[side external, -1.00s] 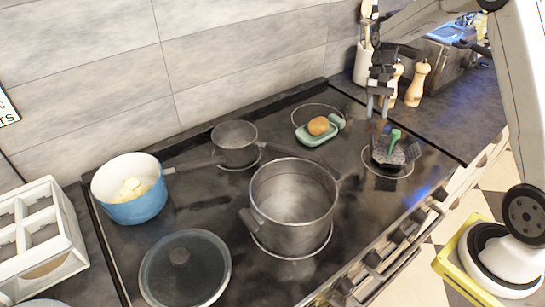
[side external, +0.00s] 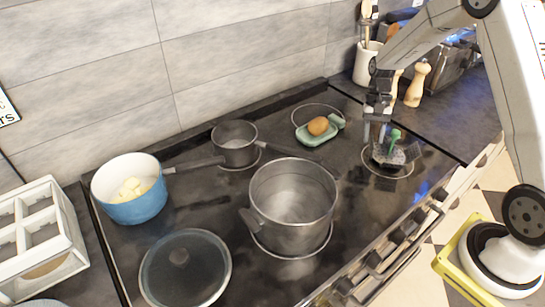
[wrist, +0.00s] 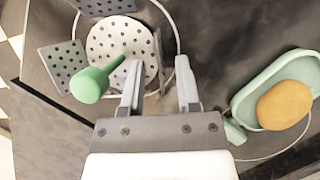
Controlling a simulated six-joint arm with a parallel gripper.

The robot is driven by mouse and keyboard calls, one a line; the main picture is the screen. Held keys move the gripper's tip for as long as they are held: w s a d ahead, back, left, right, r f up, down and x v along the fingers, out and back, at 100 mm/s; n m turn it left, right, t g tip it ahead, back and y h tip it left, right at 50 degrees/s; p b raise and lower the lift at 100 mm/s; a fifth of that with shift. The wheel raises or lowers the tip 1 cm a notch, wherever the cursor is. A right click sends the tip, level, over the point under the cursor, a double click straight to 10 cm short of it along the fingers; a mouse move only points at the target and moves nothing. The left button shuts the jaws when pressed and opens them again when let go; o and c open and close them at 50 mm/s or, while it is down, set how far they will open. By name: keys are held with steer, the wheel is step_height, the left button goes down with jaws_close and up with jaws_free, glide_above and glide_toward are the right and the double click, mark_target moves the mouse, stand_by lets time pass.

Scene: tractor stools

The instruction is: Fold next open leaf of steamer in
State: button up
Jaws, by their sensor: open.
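The steamer has a round perforated metal plate (wrist: 118,42), perforated leaves and a green knob (wrist: 90,85). In the wrist view one leaf (wrist: 65,66) spreads outward at the left and another (wrist: 104,6) at the top, cut by the frame. A leaf at the right (wrist: 159,58) shows nearly edge-on and looks raised. My gripper (wrist: 159,70) is open, its fingertips on either side of that raised leaf; contact cannot be told. In the side view my gripper (side external: 375,138) hangs low at the steamer's left edge.
A large steel pot (side external: 292,215), small saucepan (side external: 235,150), blue pot (side external: 140,205) and lid (side external: 185,268) occupy the hob. A wooden mill (side external: 417,85) stands behind.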

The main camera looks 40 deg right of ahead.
steer(key=shift+s+a+f, duration=0.1)
steer(key=shift+s+f, duration=0.05)
steer(key=shift+f, duration=0.25)
jaws_close()
steer(key=shift+s+d+t+y, duration=0.2)
steer(key=shift+s+t+y, duration=0.05)
steer(key=shift+t+y, duration=0.25)
